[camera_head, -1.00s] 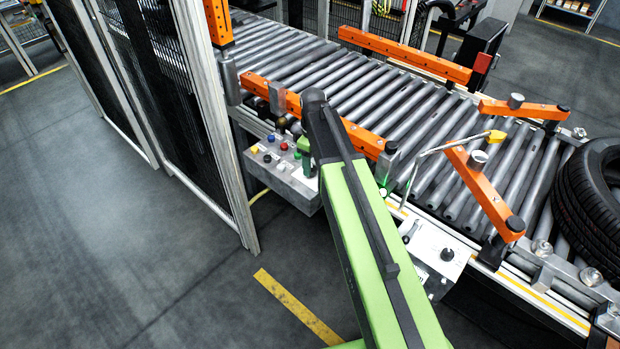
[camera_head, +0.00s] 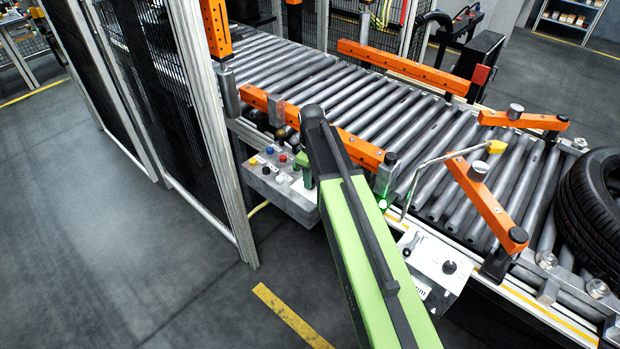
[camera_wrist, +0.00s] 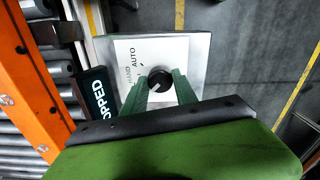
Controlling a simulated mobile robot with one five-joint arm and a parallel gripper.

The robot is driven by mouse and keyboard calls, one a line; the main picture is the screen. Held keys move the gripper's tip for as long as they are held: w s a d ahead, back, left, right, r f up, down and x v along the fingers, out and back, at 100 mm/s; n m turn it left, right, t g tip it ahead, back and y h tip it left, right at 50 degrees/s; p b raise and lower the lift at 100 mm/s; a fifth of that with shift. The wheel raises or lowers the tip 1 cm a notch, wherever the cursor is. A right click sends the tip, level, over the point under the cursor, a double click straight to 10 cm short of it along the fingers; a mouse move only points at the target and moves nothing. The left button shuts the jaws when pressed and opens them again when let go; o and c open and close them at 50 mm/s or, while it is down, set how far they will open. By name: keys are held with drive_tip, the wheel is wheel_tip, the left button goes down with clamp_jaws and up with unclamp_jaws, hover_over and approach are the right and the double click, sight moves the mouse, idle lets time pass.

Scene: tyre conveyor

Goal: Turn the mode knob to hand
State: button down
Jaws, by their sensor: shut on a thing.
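In the wrist view the black round mode knob (camera_wrist: 160,75) stands on a white panel plate (camera_wrist: 121,48) printed AUTO and HAND on its left side. My gripper (camera_wrist: 161,80) has its two green fingers on either side of the knob and is shut on it. A pale mark shows on the knob's face; I cannot tell for sure which word it points at. In the head view my arm covers the knob, and only a bit of green from my gripper (camera_head: 304,163) shows at its left side.
The roller conveyor (camera_head: 330,80) has orange rails, with a tyre (camera_head: 590,200) at right.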

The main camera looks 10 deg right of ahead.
drive_tip(key=m, duration=0.4)
drive_tip(key=shift+s+m, duration=0.15)
drive_tip(key=shift+m, duration=2.15)
drive_tip(key=c, duration=1)
unclamp_jaws()
drive_tip(key=shift+o, duration=0.2)
drive_tip(key=shift+r, duration=0.1)
